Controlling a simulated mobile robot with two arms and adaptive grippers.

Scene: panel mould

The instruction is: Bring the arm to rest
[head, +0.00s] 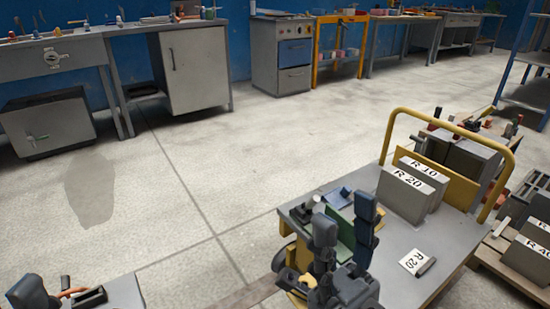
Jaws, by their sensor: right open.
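My right gripper (345,211) shows at the bottom centre, with its two dark fingers upright and apart. It is open, and I see nothing held between the fingers. It stands in front of the left part of a grey cart top (398,285) and hides some of what is there. A green plate (340,226) stands behind the fingers. I cannot tell whether the gripper touches anything.
The cart has a yellow handle (461,123) and carries grey blocks labelled R 10 and R 20 (405,196). A pallet with blocks (529,252) is at the right. Benches (50,57) line the back wall; the middle floor is clear.

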